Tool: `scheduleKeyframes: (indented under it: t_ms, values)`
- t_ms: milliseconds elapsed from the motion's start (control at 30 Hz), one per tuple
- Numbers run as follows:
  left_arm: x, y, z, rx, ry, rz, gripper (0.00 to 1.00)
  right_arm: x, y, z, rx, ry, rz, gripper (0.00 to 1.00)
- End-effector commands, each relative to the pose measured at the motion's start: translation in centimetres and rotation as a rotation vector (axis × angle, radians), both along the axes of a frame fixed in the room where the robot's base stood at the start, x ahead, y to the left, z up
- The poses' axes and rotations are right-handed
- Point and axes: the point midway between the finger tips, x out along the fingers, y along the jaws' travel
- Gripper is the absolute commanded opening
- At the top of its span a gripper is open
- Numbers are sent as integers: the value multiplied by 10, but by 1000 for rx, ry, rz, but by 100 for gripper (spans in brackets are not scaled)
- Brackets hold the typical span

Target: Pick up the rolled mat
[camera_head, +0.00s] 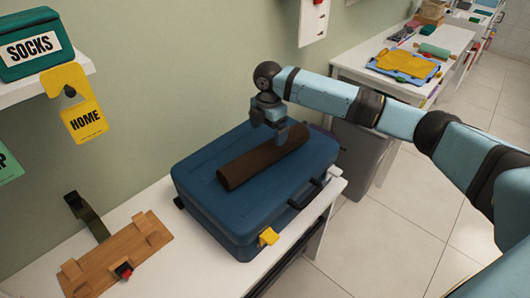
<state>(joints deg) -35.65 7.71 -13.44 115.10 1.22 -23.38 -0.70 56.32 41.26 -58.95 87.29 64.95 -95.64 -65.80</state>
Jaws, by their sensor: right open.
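The rolled mat (250,164) is a dark brown cylinder. It lies on top of a blue suitcase (212,202), slanting from front left to back right. My right gripper (281,139) points down at the back right end of the mat, with its jaws open. The fingers overlap the mat's end in the picture; I cannot tell whether they touch it. That end of the mat is partly hidden by the gripper. My left gripper is not in view.
The suitcase lies on a white bench (187,268) against the wall. A wooden board (118,256) lies to its left. A green socks box (33,46) stands on a shelf at upper left. A white table (447,42) with a yellow cloth stands at back right. The tiled floor at right is clear.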

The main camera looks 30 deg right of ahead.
Motion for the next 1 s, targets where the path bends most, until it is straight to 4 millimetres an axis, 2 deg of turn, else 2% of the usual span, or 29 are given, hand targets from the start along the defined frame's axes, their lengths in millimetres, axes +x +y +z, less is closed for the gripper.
scheduleKeyframes:
  t_ms: [133, 367, 700, 1000]
  values:
    - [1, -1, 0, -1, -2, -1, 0, 0, 0, -27, 1, 1, -1, 100]
    - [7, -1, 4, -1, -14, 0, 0, 1, 1, -44, 1, -2, -1, 100]
    - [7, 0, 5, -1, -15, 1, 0, 3, 3, -89, 0, -1, -1, 100]
    - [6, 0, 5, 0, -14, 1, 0, 3, 3, -94, 1, -3, 0, 100]
